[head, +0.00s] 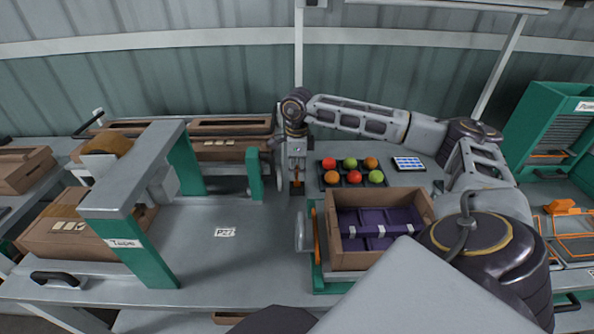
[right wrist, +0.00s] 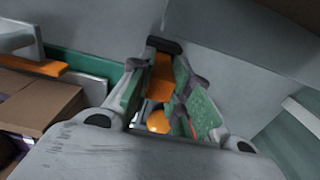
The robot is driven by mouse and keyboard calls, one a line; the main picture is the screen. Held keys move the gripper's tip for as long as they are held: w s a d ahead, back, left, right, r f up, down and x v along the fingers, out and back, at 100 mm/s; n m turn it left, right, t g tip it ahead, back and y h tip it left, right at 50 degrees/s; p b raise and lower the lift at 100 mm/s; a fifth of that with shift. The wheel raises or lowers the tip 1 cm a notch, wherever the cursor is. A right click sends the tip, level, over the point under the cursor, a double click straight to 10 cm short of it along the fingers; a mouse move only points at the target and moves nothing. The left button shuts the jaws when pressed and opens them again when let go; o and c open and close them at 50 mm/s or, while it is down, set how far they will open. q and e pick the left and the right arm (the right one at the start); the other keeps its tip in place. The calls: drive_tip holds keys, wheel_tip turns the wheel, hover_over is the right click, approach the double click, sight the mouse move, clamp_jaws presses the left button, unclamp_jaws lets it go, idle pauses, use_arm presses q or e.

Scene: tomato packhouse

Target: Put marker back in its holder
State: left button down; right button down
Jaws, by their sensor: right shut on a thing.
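My right gripper (head: 297,186) reaches down over the grey bench, left of the tomato tray. It is shut on an orange thing (head: 296,175), which I take to be the marker. In the right wrist view the orange marker (right wrist: 160,80) sits between the fingers, with a rounded orange part (right wrist: 157,122) nearer the camera. Its lower end is too small to make out. I cannot pick out the marker's holder with certainty. My left gripper is not in view.
A cardboard box (head: 428,205) with purple lining stands right of the gripper. Behind it is a dark tray (head: 342,185) of red, green and orange tomatoes, beside a small card (head: 409,164). A green-and-grey tape frame (head: 145,250) stands left. The bench around the P27 label (head: 225,232) is clear.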

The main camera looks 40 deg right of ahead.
drive_tip(key=shift+f, duration=0.15)
drive_tip(key=c, duration=1.3)
unclamp_jaws()
drive_tip(key=shift+c, duration=0.2)
drive_tip(key=shift+c, duration=1.1)
drive_tip(key=shift+r+p, duration=2.25)
drive_tip(key=shift+r, duration=1.3)
drive_tip(key=shift+f, duration=0.1)
